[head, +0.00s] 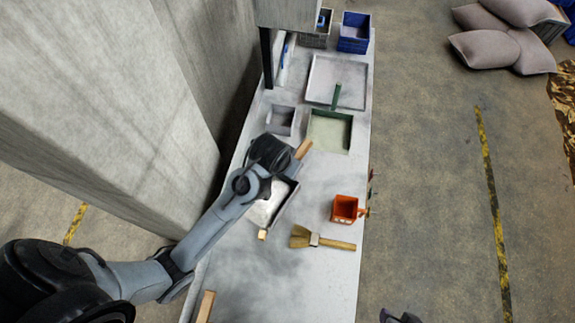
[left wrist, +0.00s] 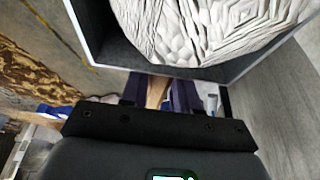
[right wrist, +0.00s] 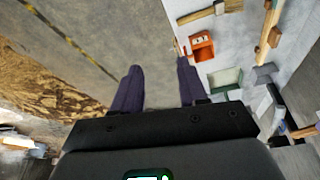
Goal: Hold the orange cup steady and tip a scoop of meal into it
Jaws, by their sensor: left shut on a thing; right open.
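The orange cup (head: 345,201) stands on the right edge of the long table in the head view; it also shows in the right wrist view (right wrist: 203,53). My left gripper (left wrist: 158,92) is shut on a wooden handle (head: 304,149). In the left wrist view a dark-walled scoop (left wrist: 92,38) full of pale, lumpy meal (left wrist: 210,25) fills the top of the picture, close beyond the fingers. The join between handle and scoop is hidden. My right gripper (right wrist: 160,88) is open and empty, off the table's right side, apart from the cup.
A brush (head: 335,244) lies just in front of the cup. A green dustpan (head: 330,148), a grey box (head: 280,120), a large tray (head: 355,70) and a blue crate (head: 354,43) stand farther back. A concrete wall is on the left. The table's near part is mostly clear.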

